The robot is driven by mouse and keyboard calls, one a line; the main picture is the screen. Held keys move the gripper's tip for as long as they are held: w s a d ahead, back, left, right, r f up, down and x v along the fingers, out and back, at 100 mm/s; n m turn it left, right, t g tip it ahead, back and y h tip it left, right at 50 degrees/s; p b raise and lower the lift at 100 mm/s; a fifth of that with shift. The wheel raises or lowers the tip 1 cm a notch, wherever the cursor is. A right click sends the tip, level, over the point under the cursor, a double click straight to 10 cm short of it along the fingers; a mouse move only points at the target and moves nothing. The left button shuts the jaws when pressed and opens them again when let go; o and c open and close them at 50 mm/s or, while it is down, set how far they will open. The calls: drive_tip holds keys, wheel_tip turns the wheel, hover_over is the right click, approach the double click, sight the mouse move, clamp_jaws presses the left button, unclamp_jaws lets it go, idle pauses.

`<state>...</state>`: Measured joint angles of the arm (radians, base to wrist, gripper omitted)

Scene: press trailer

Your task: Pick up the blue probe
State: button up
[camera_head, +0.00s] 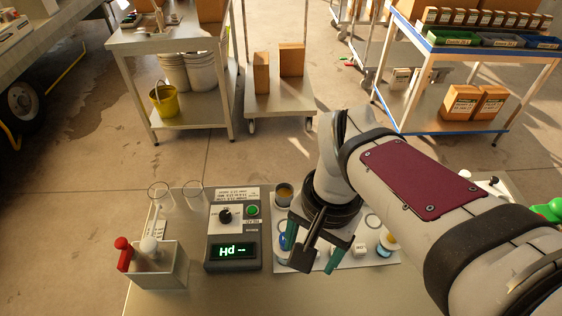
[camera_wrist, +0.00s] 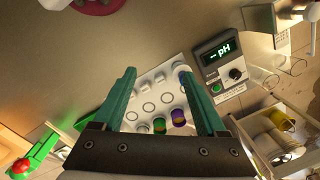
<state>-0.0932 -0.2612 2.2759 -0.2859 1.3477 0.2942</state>
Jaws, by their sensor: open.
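I cannot make out a blue probe for certain in either view. A grey holder box (camera_head: 163,268) at the left of the table carries a red-topped piece (camera_head: 123,253) and a white-topped piece (camera_head: 149,245). My gripper (camera_head: 310,250) is open above the white tray (camera_head: 297,263), right of the meter. In the wrist view its green fingers (camera_wrist: 156,73) stand apart, with nothing held between them. A small blue-purple item (camera_wrist: 181,72) shows beside the right finger, partly hidden by it.
The pH meter (camera_head: 233,238) stands between holder and tray. Glass beakers (camera_head: 160,193) are behind the holder. The tray has ring marks and several small containers, including a green-and-orange one (camera_wrist: 159,126) and a purple one (camera_wrist: 178,117). The table front (camera_head: 215,295) is clear.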

drive_tip(key=w+a+f+m+h, duration=0.1)
drive_tip(key=w+a+m, duration=0.15)
drive_tip(key=w, duration=0.75)
drive_tip(key=shift+n, duration=0.35)
drive_tip(key=f, duration=1.5)
drive_tip(key=shift+a+f, duration=0.2)
drive_tip(key=shift+f, duration=0.05)
clamp_jaws()
